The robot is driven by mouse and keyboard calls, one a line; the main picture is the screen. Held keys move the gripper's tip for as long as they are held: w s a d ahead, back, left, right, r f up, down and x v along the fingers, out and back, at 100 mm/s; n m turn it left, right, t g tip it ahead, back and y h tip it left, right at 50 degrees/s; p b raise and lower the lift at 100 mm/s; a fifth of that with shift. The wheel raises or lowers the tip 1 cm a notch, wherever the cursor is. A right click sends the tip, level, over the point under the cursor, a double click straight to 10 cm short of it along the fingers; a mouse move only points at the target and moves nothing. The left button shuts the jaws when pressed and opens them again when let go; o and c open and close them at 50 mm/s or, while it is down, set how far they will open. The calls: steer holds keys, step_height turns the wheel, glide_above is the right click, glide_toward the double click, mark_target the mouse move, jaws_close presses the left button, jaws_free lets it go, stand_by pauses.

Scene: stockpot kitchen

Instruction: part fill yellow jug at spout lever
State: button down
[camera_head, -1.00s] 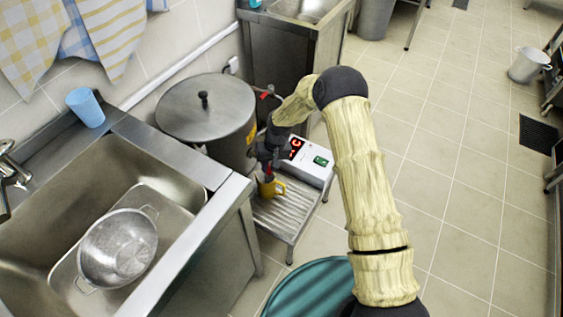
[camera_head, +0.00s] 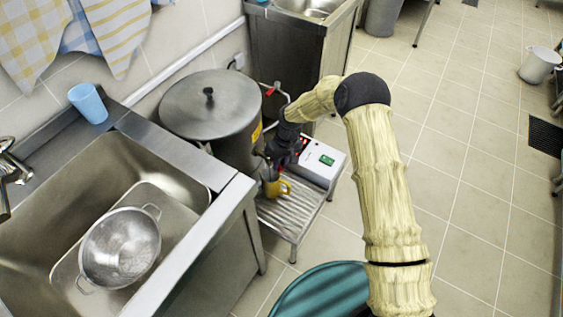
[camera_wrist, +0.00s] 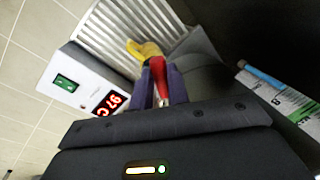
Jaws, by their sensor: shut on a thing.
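A yellow jug (camera_head: 275,187) stands on the slatted metal stand (camera_head: 290,213) beside the big lidded pot (camera_head: 210,108). The jug also shows in the wrist view (camera_wrist: 144,48), partly hidden by my fingers and a red lever (camera_wrist: 158,66). My gripper (camera_head: 271,170) is just above the jug. In the wrist view its purple fingers (camera_wrist: 160,82) are shut around the red lever, close over the jug. The spout itself and the level inside the jug cannot be made out.
A white box (camera_head: 322,162) with a green switch sits on the stand; its red display reads about 97 C in the wrist view (camera_wrist: 110,102). A sink with a colander (camera_head: 120,248) is at the left, a blue cup (camera_head: 88,104) behind.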

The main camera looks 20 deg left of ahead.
steer(key=shift+w+r, duration=0.15)
steer(key=shift+w, duration=0.05)
steer(key=c, duration=1.4)
jaws_free()
steer(key=shift+s, duration=0.1)
steer(key=shift+o, duration=0.2)
step_height(320, 180, up, 17)
steer(key=w+d, duration=0.2)
steer(key=shift+w+d+p, duration=0.15)
steer(key=shift+d+p, duration=0.05)
steer(key=shift+p, duration=0.2)
